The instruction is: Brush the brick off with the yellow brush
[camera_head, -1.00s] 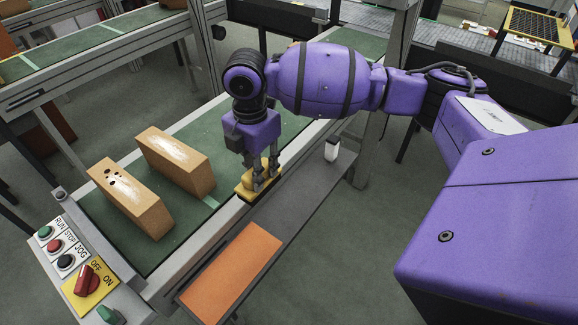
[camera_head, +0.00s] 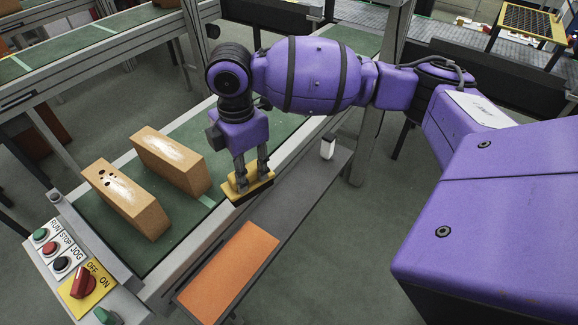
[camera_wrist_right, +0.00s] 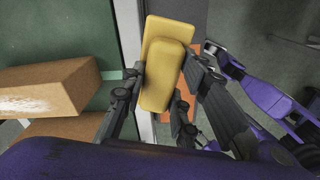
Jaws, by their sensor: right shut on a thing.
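The yellow brush (camera_head: 246,186) is held in my right gripper (camera_head: 250,172), whose fingers are shut on its handle. The brush is above the near rail of the conveyor, to the right of the bricks. It also shows in the right wrist view (camera_wrist_right: 163,70), between the fingers. Two tan bricks stand on the green belt. One brick (camera_head: 173,163) has a whitish dusty patch on top and is the closer one to the brush. The other brick (camera_head: 124,198) has a pale patch and several dark holes or spots on top. The brush touches neither brick.
The green conveyor belt (camera_head: 190,228) runs diagonally, with metal rails along it. A grey side shelf (camera_head: 290,205) holds an orange pad (camera_head: 228,272) and a small white object (camera_head: 327,147). A control panel (camera_head: 72,262) with buttons and a red switch is at the lower left.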

